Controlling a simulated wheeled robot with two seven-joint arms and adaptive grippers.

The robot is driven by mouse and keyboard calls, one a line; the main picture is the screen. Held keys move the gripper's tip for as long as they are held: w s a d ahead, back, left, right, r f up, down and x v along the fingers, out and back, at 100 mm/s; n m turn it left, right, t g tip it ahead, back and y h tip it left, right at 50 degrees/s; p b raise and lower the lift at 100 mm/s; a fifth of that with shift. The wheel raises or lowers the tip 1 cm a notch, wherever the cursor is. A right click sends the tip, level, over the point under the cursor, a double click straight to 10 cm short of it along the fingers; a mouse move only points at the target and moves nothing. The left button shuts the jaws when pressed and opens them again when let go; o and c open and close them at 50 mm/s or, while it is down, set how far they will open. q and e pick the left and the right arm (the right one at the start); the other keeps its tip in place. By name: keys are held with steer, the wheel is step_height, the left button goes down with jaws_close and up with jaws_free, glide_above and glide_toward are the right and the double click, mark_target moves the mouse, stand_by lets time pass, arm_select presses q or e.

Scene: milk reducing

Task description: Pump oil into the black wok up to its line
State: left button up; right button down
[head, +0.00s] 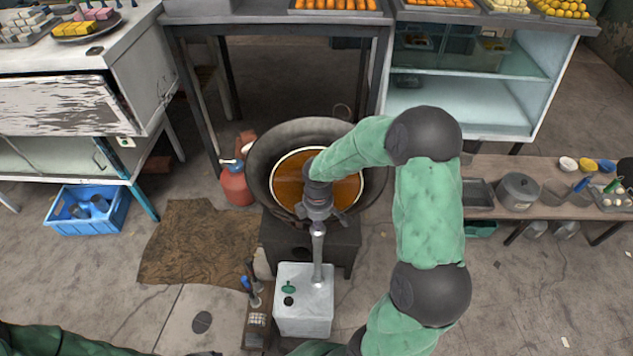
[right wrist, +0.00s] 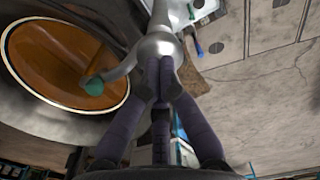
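The black wok (head: 262,152) sits on a dark stove block. Orange-brown oil (head: 288,190) lies in it, edged by a pale ring; the oil also shows in the right wrist view (right wrist: 60,60). The silver pump (head: 318,258) rises from a pale box-shaped oil container (head: 303,312) in front of the wok. In the right wrist view, the silver pump head (right wrist: 158,48) has a spout reaching over the wok, with a green tip (right wrist: 93,86). My right gripper (right wrist: 163,88) has its fingers closed around the pump head. My left gripper is out of view; only its green arm shows at lower left.
A red bottle (head: 236,186) stands left of the wok. A brown mat (head: 190,240) and a blue crate (head: 88,212) lie on the floor farther left. A low bench with a pot (head: 518,190) is at right. Food tables line the back.

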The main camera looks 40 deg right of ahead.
steer(key=shift+s+f, duration=0.1)
steer(key=shift+f, duration=0.5)
step_height(320, 180, up, 10)
steer(key=p, duration=0.7)
steer(key=shift+f+p, duration=0.25)
steer(key=shift+p, duration=0.15)
steer(key=shift+f, duration=0.1)
steer(key=shift+f+b, duration=3.35)
steer(key=shift+f, duration=1.25)
step_height(320, 180, up, 9)
steer(key=p, duration=0.8)
steer(key=shift+r, duration=0.2)
steer(key=shift+f, duration=0.15)
